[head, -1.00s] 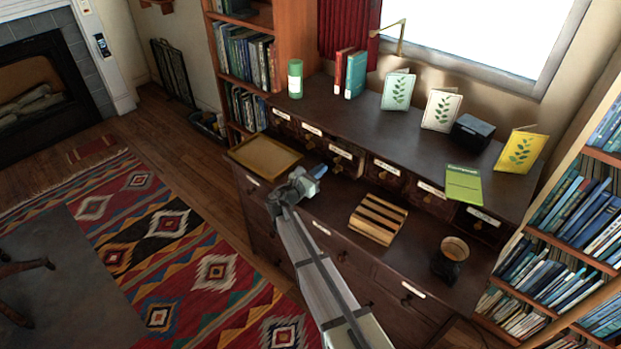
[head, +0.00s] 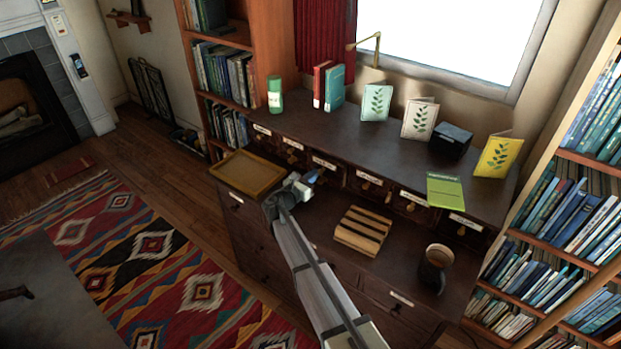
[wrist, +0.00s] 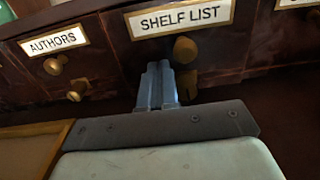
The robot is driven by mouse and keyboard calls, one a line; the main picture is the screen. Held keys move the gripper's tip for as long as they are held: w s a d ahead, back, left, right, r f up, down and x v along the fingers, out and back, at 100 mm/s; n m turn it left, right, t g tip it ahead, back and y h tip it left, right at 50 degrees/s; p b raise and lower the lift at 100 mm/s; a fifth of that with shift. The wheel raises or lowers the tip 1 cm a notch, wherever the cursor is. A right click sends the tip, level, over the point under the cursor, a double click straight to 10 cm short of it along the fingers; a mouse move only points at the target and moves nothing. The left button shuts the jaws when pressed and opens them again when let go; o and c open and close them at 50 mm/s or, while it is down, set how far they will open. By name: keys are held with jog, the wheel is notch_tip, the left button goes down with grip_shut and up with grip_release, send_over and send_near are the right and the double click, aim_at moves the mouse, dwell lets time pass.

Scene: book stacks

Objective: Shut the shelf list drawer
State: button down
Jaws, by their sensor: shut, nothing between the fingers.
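The shelf list drawer (wrist: 224,48) has a white label in a brass frame and a round brass knob. In the wrist view its front seems to stand slightly proud of the authors drawer (wrist: 72,72) to its left. In the head view its label (head: 324,162) is third from the left in the drawer row, slightly forward of the row's line. My gripper (wrist: 158,72) is shut and empty, its blue-grey fingertips at the lower part of the drawer front, left of the knob. I cannot tell whether they touch it.
A wooden tray (head: 240,185) lies to the left of my gripper on the lower desktop. A slatted wooden stand (head: 362,231) and a dark mug (head: 434,270) are to the right. Books, cards and a black box (head: 450,141) stand on top. A green booklet (head: 445,190) overhangs the upper edge.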

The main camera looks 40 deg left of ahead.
jog(key=shift+w+r, duration=0.1)
jog(key=shift+w, duration=1.7)
jog(key=shift+w, duration=0.1)
jog(key=s, duration=1.5)
